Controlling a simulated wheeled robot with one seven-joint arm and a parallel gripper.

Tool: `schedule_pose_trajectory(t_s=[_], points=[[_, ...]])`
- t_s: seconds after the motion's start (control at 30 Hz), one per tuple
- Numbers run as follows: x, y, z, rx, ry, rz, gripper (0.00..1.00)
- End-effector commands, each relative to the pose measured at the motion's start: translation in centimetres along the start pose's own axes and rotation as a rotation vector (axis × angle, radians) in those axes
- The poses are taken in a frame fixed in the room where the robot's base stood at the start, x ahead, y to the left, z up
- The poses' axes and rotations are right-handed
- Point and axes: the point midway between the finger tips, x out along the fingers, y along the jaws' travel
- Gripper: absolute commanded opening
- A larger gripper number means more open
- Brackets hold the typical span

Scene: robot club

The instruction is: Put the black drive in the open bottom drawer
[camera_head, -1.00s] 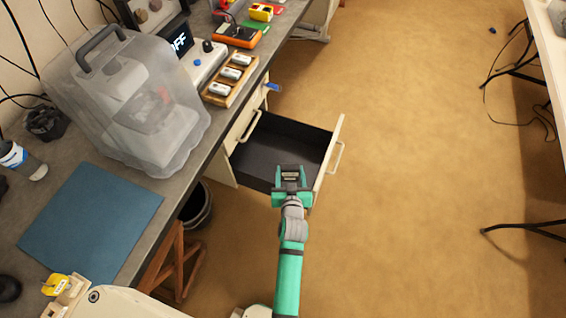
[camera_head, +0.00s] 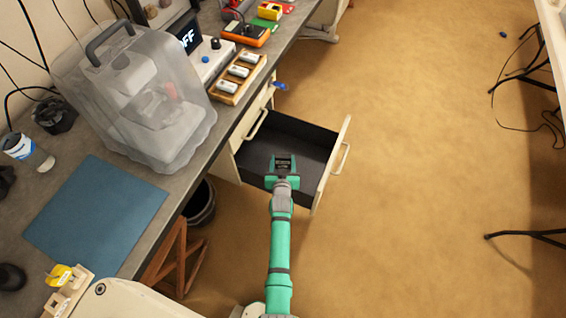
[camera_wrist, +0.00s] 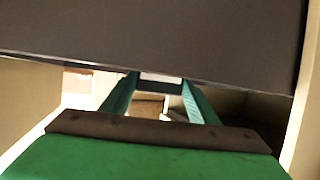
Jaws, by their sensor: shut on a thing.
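The bottom drawer (camera_head: 265,143) is pulled out from under the bench. It has a dark empty floor and a cream front with a handle. My gripper (camera_head: 283,168) is over the near part of the drawer in the head view, with its jaws shut on the black drive (camera_head: 284,160). The drive's dark top with small pale markings shows between the fingers. I cannot tell its height above the floor. In the wrist view the two teal fingers (camera_wrist: 160,92) reach up to a dark surface across the top; I cannot tell whether that is drive or drawer.
The bench (camera_head: 172,178) runs along the left, with a clear-covered machine (camera_head: 140,100), a blue mat (camera_head: 95,212) and a wooden battery tray (camera_head: 238,80). A dark bin (camera_head: 203,205) stands under the bench. The floor (camera_head: 420,170) to the right is open.

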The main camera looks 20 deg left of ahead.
Motion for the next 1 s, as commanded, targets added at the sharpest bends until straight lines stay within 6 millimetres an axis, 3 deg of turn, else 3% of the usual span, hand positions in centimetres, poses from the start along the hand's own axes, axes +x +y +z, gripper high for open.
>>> schedule_pose_trajectory(t_s=[0.13,0.97,1.0], points=[[0.5,0.0,1.0,0.000,0.001,0.000,0.26],[0.9,0.1,2.1,0.000,0.002,0.001,0.26],[0.9,0.1,2.2,0.000,0.001,0.001,0.61]])
